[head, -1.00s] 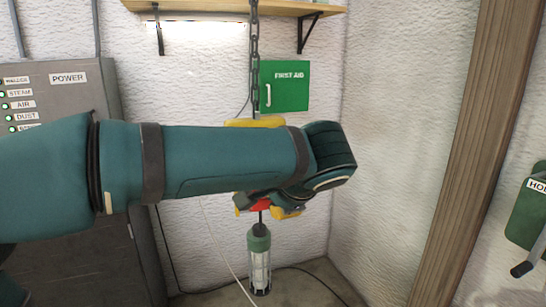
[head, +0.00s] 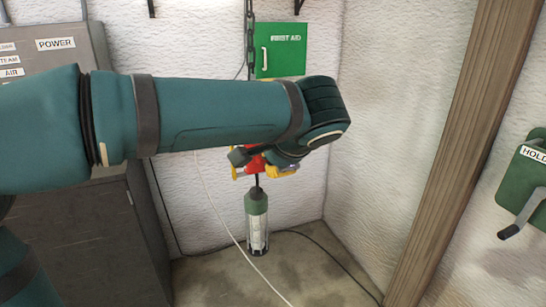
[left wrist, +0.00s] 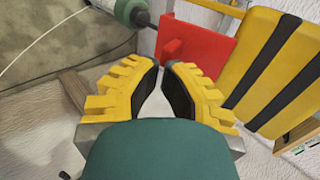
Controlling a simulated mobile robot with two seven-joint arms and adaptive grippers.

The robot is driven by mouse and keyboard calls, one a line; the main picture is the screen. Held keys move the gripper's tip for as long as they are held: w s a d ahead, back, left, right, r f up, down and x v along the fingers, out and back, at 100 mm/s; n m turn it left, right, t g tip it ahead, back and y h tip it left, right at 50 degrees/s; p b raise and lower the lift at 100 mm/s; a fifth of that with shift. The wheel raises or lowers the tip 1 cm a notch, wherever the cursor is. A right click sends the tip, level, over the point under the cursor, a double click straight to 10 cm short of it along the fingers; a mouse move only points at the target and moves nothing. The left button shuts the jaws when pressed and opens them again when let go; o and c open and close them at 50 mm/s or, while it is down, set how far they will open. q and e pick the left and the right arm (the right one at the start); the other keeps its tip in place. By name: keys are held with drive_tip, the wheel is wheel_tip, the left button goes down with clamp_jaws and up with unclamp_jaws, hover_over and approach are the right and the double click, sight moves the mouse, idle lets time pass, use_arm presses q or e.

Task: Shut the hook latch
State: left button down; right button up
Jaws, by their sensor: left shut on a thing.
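The red latch piece (left wrist: 196,42) shows in the left wrist view, with a small tab facing my fingers. It sits beside the yellow-and-black striped hook block (left wrist: 272,62). In the head view a bit of the red piece (head: 256,163) shows below my forearm, which covers most of the block. My left gripper (left wrist: 163,70) has its yellow, black-padded fingers close together at the red tab, shut on it. The exact contact is hard to see. A work lamp (head: 257,222) with a green cap hangs below the red piece. My right gripper is out of view.
A chain (head: 250,40) runs up from above my forearm. A green first aid box (head: 281,55) is on the back wall. A grey power cabinet (head: 85,230) stands at left. A wooden post (head: 450,150) and a green hold box (head: 523,180) are at right. Cables lie on the floor.

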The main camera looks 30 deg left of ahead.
use_arm(q)
drive_tip(key=v, duration=1.2)
idle(0.4)
